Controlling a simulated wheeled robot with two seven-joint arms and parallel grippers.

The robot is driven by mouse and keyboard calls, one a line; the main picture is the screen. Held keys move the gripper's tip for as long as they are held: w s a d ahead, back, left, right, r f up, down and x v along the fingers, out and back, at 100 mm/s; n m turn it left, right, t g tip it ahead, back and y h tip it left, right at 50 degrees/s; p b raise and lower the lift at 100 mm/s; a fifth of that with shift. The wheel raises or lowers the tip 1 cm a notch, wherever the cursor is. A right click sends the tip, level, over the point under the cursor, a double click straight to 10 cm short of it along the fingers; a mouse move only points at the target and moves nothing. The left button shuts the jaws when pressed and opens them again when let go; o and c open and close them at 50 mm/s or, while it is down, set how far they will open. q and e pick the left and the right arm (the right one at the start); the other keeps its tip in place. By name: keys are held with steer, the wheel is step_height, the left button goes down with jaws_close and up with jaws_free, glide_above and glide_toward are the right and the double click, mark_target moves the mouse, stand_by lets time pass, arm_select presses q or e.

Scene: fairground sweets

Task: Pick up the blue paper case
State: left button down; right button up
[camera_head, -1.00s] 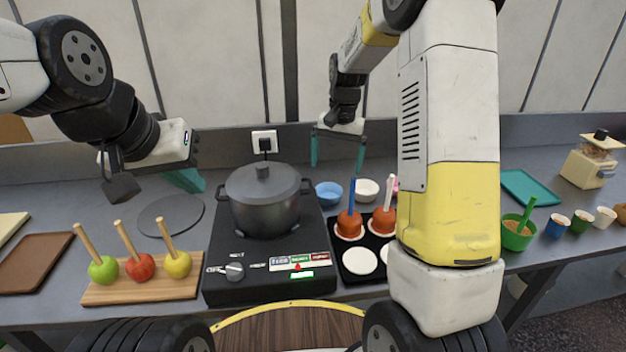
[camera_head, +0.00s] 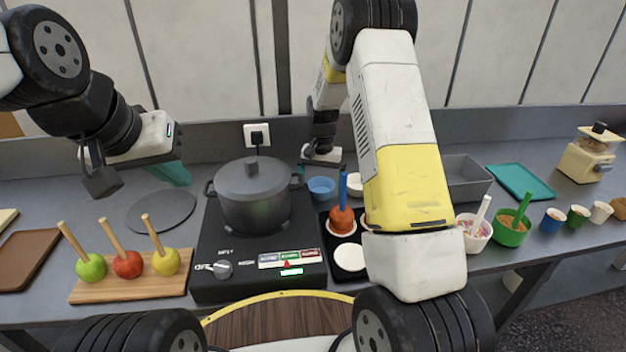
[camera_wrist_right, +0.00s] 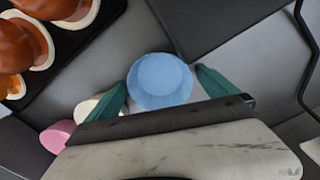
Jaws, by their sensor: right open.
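The blue paper case (camera_head: 322,187) sits on the counter right of the pot, behind the black tray. My right gripper (camera_head: 322,174) is low over it, open. In the right wrist view, the blue paper case (camera_wrist_right: 160,78) lies between the two green fingers of my right gripper (camera_wrist_right: 162,88); I cannot tell whether either finger touches it. My left gripper (camera_head: 172,173) hangs over the counter at the left, away from the case; its finger gap is not clear.
A white case (camera_head: 355,184) stands close by; a pink case (camera_wrist_right: 56,136) shows in the wrist view. The grey pot (camera_head: 253,195) on the black hob (camera_head: 215,250) and coated apples (camera_head: 341,219) are near. My right arm hides part of the tray.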

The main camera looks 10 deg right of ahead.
steer(key=c, duration=1.4)
